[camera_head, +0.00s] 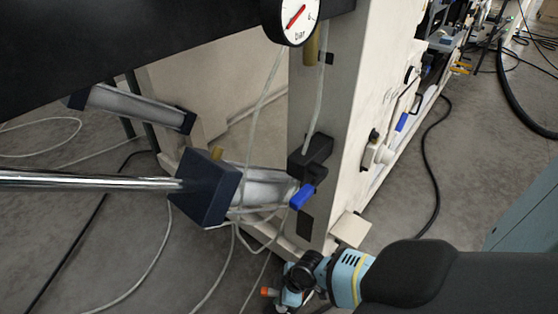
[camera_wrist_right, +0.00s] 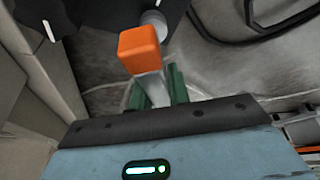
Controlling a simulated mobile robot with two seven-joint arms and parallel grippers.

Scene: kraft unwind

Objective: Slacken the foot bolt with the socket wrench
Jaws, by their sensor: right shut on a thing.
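My right gripper (camera_head: 288,295) is low at the foot of the cream machine frame, at the bottom of the head view. In the right wrist view its green fingers (camera_wrist_right: 156,92) are shut on a grey metal shank. The shank carries an orange block, which I take to be part of the socket wrench (camera_wrist_right: 141,50); the orange also shows small in the head view (camera_head: 267,292). A grey rounded piece (camera_wrist_right: 155,22) shows just beyond the orange block; I cannot tell whether it is the socket or the bolt. The foot bolt is not clearly seen. My left gripper is not in view.
The cream frame post (camera_head: 340,120) stands close beside my right gripper. A pneumatic cylinder with a dark blue end block (camera_head: 207,188) and a blue lever (camera_head: 302,196) is above it. Thin hoses hang nearby. A black cable (camera_head: 437,160) lies on open floor at right.

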